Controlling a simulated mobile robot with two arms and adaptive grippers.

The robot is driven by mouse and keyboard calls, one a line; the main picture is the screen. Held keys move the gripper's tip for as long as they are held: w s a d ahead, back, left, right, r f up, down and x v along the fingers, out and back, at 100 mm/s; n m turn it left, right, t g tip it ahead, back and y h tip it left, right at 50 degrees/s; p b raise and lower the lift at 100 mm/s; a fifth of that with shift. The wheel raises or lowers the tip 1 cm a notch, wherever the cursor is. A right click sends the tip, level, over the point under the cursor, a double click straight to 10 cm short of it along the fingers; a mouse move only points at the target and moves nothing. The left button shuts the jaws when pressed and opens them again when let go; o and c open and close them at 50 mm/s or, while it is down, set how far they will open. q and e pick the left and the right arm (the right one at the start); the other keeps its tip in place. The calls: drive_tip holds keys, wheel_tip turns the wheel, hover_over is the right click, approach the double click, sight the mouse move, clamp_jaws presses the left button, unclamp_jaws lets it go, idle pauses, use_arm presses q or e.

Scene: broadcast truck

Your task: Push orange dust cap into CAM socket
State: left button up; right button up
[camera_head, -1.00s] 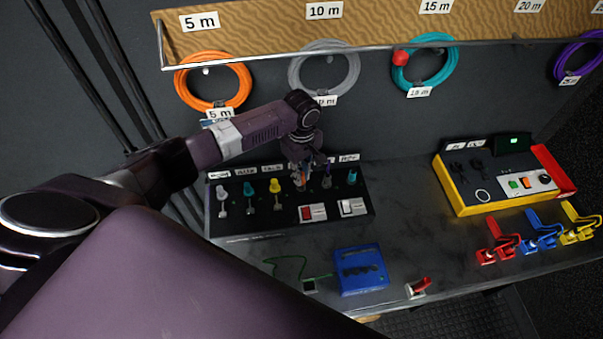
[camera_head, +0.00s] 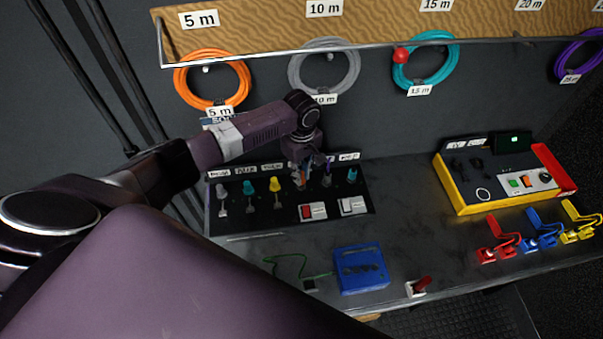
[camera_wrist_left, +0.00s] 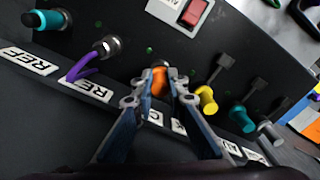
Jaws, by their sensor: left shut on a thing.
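The orange dust cap (camera_wrist_left: 159,82) is between the fingertips of my left gripper (camera_wrist_left: 159,98), which is shut on it. In the left wrist view the cap is at a socket in the black panel, its far end close to a dark round rim. The cap largely hides that socket, so I cannot tell how deep it sits. In the head view my left gripper (camera_head: 303,178) points down at the panel (camera_head: 275,228), among the row of sockets, with a little orange showing. My right gripper is not in view.
A yellow cap (camera_wrist_left: 207,100) is close on one side of the fingers. A purple tethered piece (camera_wrist_left: 88,64) by a metal socket is on the other. A red switch (camera_head: 307,212) is on the panel. A blue box (camera_head: 360,268) stands on the counter in front.

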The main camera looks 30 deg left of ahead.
use_arm(q)
drive_tip(key=shift+f+b, duration=0.35)
drive_tip(key=shift+f, duration=0.5)
drive_tip(key=o, duration=0.9)
wheel_tip(320, 180, up, 8)
drive_tip(key=shift+f, duration=0.25)
